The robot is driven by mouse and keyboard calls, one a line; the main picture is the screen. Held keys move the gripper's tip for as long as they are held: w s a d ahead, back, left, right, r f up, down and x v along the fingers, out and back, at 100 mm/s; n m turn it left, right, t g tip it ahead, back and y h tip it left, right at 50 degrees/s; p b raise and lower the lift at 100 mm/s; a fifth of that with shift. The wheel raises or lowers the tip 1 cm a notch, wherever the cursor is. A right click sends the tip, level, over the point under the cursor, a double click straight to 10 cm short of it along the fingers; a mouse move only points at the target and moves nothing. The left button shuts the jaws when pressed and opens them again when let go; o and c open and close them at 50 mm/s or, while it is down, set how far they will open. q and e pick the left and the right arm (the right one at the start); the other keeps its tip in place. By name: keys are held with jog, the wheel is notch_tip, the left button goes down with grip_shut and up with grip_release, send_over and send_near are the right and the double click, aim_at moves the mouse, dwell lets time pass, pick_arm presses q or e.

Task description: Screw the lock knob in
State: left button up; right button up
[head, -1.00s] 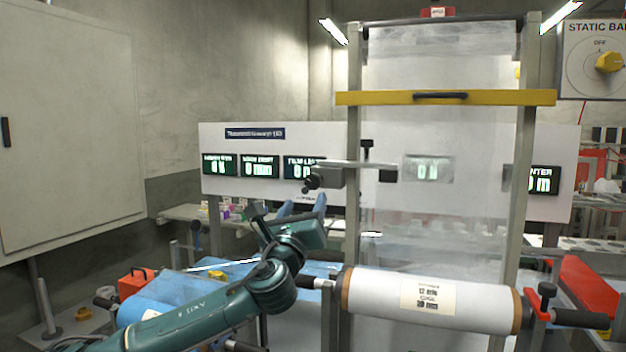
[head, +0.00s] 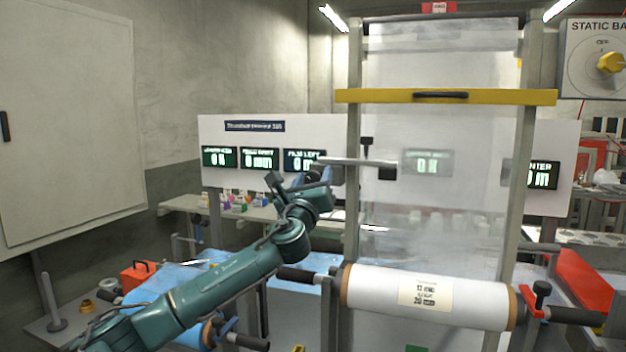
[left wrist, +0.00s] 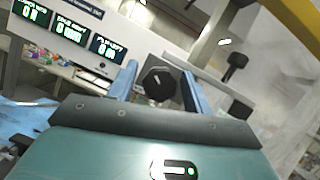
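The lock knob (left wrist: 158,82) is a round black knob with a pale mark on its face. In the left wrist view it sits between the two blue fingers of my left gripper (left wrist: 160,82). There are visible gaps beside it, so the fingers look open. I cannot tell how deep the knob is between them. In the head view my left gripper (head: 312,178) is up at the left end of the grey bar (head: 358,162) on the film frame and hides the knob. My right gripper is out of view.
The film roll (head: 425,297) lies below, right of my forearm. A yellow crossbar (head: 445,97) spans the frame uprights above. The display panel (head: 240,132) stands behind. An orange box (head: 137,278) is at lower left.

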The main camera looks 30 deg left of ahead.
pick_arm(q)
jog(key=c, duration=0.8)
jog(key=shift+n+y, duration=0.4)
jog(key=shift+n, duration=0.4)
jog(key=o, duration=0.9)
jog(key=shift+o, duration=0.2)
jog(key=shift+s+d+f, duration=0.2)
jog(key=shift+s+f, duration=0.1)
jog(key=shift+s, duration=0.15)
jog(key=b+v, duration=0.3)
jog(key=v, duration=0.9)
jog(key=shift+s+r, duration=0.2)
jog(key=shift+r, duration=0.1)
jog(key=shift+d, duration=0.1)
